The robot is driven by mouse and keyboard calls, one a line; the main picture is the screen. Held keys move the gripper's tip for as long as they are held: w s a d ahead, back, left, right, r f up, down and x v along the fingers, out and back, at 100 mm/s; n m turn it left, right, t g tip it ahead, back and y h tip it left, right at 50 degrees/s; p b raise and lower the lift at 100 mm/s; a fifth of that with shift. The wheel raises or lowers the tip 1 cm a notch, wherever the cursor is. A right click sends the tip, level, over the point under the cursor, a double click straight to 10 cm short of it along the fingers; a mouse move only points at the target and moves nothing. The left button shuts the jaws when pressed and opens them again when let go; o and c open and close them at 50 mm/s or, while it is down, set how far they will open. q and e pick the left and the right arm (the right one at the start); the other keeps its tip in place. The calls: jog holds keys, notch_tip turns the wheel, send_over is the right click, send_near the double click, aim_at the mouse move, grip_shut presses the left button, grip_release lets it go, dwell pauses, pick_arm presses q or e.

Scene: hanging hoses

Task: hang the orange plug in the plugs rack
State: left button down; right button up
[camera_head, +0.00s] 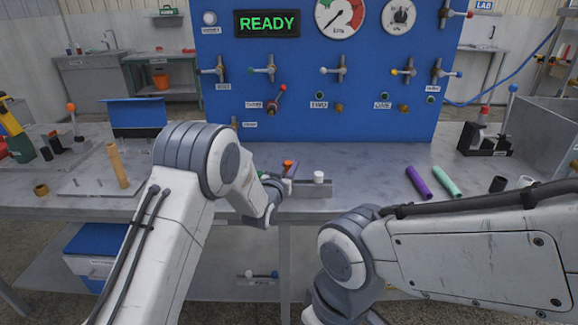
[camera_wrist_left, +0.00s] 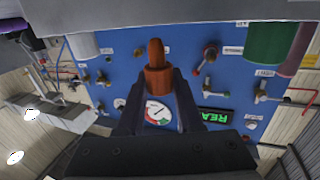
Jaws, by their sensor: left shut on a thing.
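The orange plug (camera_head: 289,165) shows just above the left part of the grey plugs rack (camera_head: 318,190), left of a white plug (camera_head: 319,177) that stands on the rack. In the left wrist view, which is upside down, my left gripper (camera_wrist_left: 158,85) is shut on the orange plug (camera_wrist_left: 156,55). The rack bar (camera_wrist_left: 170,10) crosses the top of that view, and the plug's tip appears slightly apart from it. A green plug (camera_wrist_left: 272,42) and a purplish one stick out of the bar on the right. My left gripper (camera_head: 283,183) is partly hidden by its wrist. My right gripper is out of view.
A blue panel (camera_head: 330,105) with valves and gauges stands behind the table (camera_head: 370,165). A purple tube (camera_head: 418,182) and a mint tube (camera_head: 446,181) lie to the right.

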pick_arm(q)
jog(key=shift+b, duration=0.5)
dwell(1.2)
jog(key=shift+f+b, duration=1.85)
jog(key=shift+f, duration=0.05)
jog(key=shift+c, duration=2.4)
grip_release()
jog(key=v, duration=1)
jog(key=shift+s+b, duration=0.2)
jog(key=shift+b, duration=0.15)
jog(key=shift+r, duration=0.1)
